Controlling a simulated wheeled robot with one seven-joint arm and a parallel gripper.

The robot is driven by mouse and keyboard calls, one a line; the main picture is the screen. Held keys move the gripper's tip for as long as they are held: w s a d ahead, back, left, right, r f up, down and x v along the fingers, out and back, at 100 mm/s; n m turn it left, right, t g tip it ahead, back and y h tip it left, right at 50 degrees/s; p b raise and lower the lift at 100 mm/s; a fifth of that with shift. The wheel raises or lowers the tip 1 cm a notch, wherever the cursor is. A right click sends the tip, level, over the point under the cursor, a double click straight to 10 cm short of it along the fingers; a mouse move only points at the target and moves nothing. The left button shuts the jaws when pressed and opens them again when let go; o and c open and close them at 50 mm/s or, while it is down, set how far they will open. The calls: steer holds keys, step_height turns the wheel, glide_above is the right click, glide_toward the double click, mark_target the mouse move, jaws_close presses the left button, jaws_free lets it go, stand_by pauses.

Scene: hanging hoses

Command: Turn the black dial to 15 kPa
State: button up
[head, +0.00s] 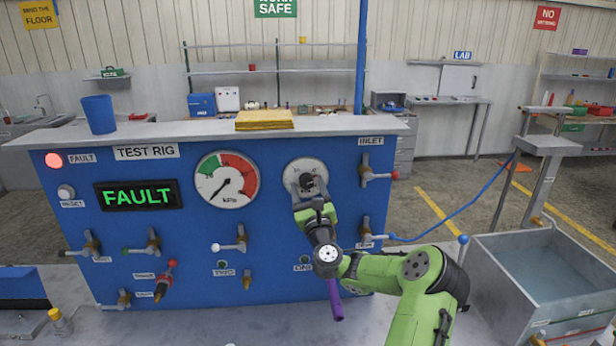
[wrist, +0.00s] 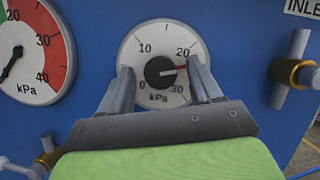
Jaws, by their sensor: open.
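The black dial (wrist: 160,71) is a round knob on a white face marked 0, 10, 20 and 30 kPa. Its red pointer points right and slightly up, a little past 20. In the head view the white face (head: 294,166) is partly hidden by my arm. My gripper (wrist: 161,68) is open, with one finger on each side of the black knob and gaps between them. In the head view it is in front of the dial (head: 309,184). I cannot tell how far the fingertips are from the panel.
A larger kPa gauge (head: 227,180) with red and green bands is left of the dial; its needle points down-left. A display (head: 138,195) reads FAULT and a red lamp (head: 54,160) glows. An inlet valve (head: 376,174) sticks out at the right.

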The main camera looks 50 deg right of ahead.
steer(key=shift+w+d, duration=0.15)
steer(key=c, duration=1)
steer(key=shift+c, duration=0.2)
steer(key=shift+n+y, duration=0.4)
steer(key=shift+n, duration=0.1)
steer(key=n+y, duration=0.2)
steer(key=n, duration=0.1)
steer(key=shift+r+n+t, duration=0.15)
steer(key=shift+n+t, duration=0.25)
steer(key=n+y+p, duration=0.1)
steer(key=n+y, duration=0.1)
steer(key=n, duration=0.2)
steer(key=shift+d+n, duration=0.1)
steer(key=shift+n, duration=0.2)
steer(key=n+y, duration=0.1)
steer(key=n, duration=0.3)
steer(key=shift+r+g, duration=0.1)
steer(key=shift+g, duration=0.3)
steer(key=shift+n+g+y+b, duration=0.35)
steer(key=shift+n+g+y, duration=0.3)
steer(key=shift+n, duration=1.35)
